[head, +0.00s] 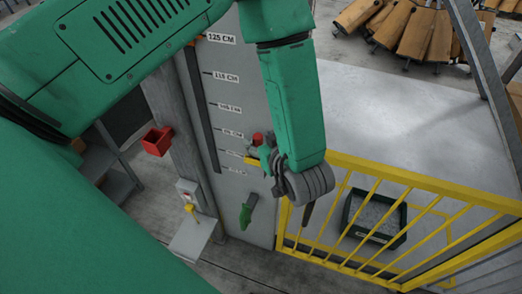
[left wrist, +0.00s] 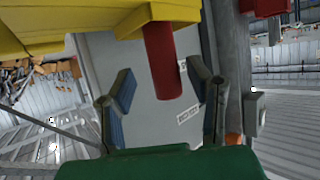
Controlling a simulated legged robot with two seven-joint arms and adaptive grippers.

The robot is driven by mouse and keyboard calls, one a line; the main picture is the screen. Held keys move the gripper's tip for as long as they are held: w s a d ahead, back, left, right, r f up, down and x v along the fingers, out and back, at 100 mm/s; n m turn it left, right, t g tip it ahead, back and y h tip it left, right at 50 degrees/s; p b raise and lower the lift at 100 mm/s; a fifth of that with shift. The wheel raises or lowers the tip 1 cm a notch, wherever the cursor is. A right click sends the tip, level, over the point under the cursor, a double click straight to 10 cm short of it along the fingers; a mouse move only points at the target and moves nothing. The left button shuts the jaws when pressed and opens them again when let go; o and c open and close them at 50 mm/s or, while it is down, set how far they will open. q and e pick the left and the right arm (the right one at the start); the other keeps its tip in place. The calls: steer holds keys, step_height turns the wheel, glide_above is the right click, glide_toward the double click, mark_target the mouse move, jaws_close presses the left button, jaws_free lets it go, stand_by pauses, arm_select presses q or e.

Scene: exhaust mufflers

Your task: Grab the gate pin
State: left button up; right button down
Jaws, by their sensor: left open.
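The gate pin is a red cylinder (left wrist: 163,60) hanging from a yellow part of the gate in the left wrist view. In the head view its red end (head: 258,138) shows beside the yellow gate's (head: 400,176) upper left corner. My left gripper (left wrist: 163,95) is open, its two blue-padded fingers on either side of the pin with gaps visible, so it is not closed on it. In the head view this gripper (head: 263,152) is small and partly hidden by my grey wrist. My right gripper is not in view.
A grey post with height labels (head: 222,38) stands just left of the gate. A red box (head: 157,141) is fixed further left. A dark green tray (head: 374,217) lies behind the gate bars.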

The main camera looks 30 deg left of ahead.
arm_select(q)
steer(key=shift+d, duration=0.1)
steer(key=shift+a, duration=0.25)
steer(key=c, duration=0.9)
steer(key=shift+s+a+f, duration=0.1)
steer(key=shift+a, duration=0.4)
jaws_close()
steer(key=shift+d, duration=0.1)
